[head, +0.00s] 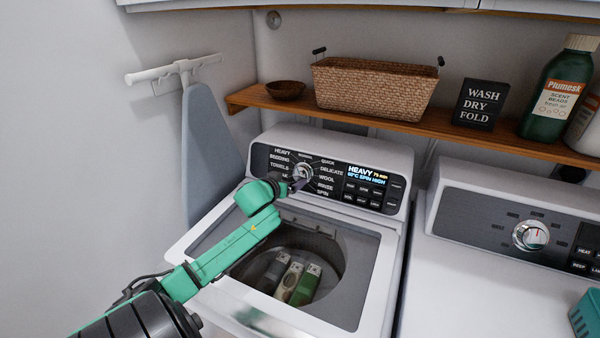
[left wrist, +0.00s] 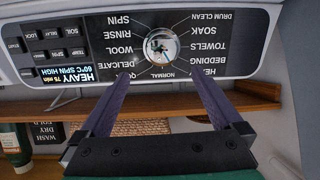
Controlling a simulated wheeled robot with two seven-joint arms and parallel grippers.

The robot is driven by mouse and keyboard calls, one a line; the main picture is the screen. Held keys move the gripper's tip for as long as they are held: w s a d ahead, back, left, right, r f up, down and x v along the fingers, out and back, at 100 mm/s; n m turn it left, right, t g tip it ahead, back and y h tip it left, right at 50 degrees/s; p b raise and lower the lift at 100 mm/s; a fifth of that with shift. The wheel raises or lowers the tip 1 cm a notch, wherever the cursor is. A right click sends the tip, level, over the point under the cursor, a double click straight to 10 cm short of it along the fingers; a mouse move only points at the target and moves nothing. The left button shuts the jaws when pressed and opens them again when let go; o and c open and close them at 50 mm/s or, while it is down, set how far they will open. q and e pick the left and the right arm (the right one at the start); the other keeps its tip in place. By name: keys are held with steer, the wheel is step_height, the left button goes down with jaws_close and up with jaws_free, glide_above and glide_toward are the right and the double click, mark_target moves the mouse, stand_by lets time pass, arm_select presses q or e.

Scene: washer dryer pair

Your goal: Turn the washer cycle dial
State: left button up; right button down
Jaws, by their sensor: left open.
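The washer cycle dial (head: 303,171) is a round silver knob on the washer's dark control panel, ringed by cycle names. In the left wrist view the dial (left wrist: 160,46) shows upside down, just beyond and between my fingertips. My left gripper (head: 298,184) is in front of the panel, close to the dial. Its two dark purple fingers (left wrist: 159,75) are spread wide and empty, and I see no clear contact with the dial. The washer display (head: 368,176) reads HEAVY, 60°C, SPIN HIGH. Where the dial points is hard to tell. My right gripper is out of view.
A wooden shelf (head: 420,125) above holds a woven basket (head: 372,88), a bowl, a sign and bottles. The dryer (head: 500,270) with its own dial stands to the right.

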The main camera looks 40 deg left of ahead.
mark_target(300, 174)
arm_select(q)
steer(key=x, duration=1)
steer(key=shift+s+a+f, duration=0.15)
steer(key=shift+a+f, duration=0.1)
steer(key=shift+a, duration=0.05)
steer(key=shift+w, duration=0.4)
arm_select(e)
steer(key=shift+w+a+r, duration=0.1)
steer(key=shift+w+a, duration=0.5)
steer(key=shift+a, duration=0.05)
arm_select(q)
steer(key=shift+a+f, duration=0.1)
steer(key=shift+f, duration=0.05)
steer(key=shift+c, duration=0.3)
steer(key=c, duration=1.2)
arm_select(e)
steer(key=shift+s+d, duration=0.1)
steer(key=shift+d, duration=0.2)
